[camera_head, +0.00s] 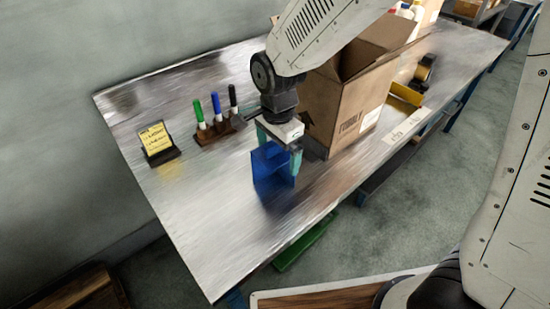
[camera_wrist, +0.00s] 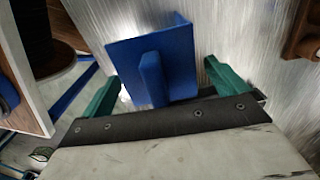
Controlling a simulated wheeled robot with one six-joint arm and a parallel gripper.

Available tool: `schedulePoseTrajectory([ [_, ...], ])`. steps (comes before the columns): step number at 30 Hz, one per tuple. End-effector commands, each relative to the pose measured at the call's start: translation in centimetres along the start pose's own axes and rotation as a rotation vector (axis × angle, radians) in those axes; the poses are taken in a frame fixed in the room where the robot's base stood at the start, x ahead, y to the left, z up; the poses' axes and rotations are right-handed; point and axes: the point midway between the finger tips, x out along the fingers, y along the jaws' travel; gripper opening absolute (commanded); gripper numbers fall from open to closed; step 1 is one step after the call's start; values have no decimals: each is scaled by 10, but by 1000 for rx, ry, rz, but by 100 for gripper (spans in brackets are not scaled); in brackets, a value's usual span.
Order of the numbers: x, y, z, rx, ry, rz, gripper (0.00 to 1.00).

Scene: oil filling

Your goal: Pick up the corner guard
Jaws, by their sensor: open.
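The blue corner guard (camera_head: 267,168) stands on the metal table near its front edge, left of the cardboard box. In the wrist view the corner guard (camera_wrist: 180,55) shows its angled plates and a raised tab. My gripper (camera_head: 280,152) is over it, with its teal fingers apart. In the wrist view my gripper (camera_wrist: 160,76) has one finger on each side of the tab, with visible gaps. Whether a finger touches the guard elsewhere is unclear.
An open cardboard box (camera_head: 345,105) stands close on the right. A holder with several markers (camera_head: 220,131) and a note stand (camera_head: 157,143) are on the left. A yellow item (camera_head: 405,95) and a tape dispenser (camera_head: 424,70) lie beyond the box. The near left table surface is clear.

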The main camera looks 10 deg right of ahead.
Motion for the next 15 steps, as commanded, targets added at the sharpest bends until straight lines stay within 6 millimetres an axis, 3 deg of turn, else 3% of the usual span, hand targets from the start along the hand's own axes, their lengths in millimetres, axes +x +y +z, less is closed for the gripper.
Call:
schedulePoseTrajectory([
  [4,0,0,0,-1,0,0,98],
  [5,0,0,0,-1,0,0,93],
  [9,0,0,0,-1,0,0,54],
  [10,0,0,0,-1,0,0,49],
  [15,-1,0,0,-1,0,0,49],
])
